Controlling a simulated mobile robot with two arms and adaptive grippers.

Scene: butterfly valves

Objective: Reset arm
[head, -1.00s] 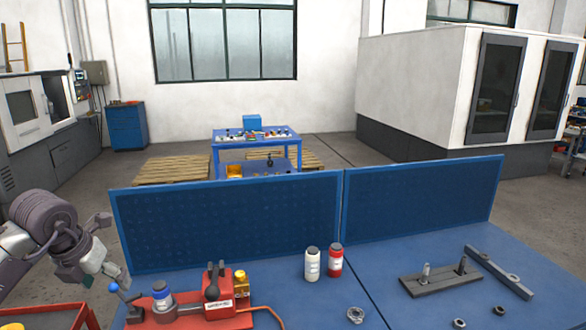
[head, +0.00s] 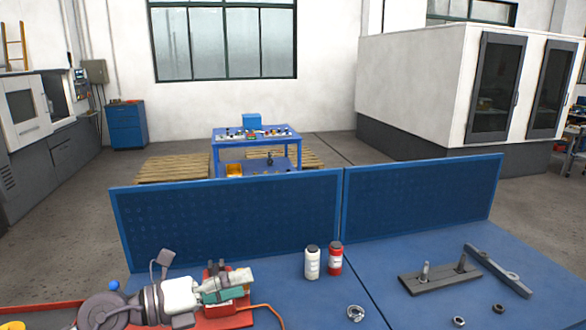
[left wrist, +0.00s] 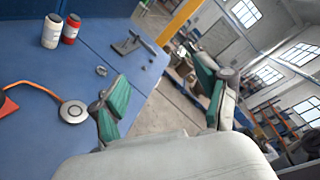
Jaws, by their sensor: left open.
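My left arm reaches in low from the left in the head view. My left gripper (head: 232,288), with green finger pads, is in front of the red fixture (head: 238,305) on the blue workbench (head: 405,247) and hides much of it. The left wrist view shows my left gripper (left wrist: 163,100) with its two fingers wide apart and nothing between them. I cannot tell from the head view how high the gripper is above the fixture. My right gripper is not in view.
A white bottle (head: 312,263) and a red bottle (head: 335,260) stand near the blue back panel (head: 230,222). A metal ring (head: 355,314), a grey plate with pegs (head: 440,279) and a long bar (head: 497,271) lie to the right. An orange cable (head: 267,308) runs from the fixture.

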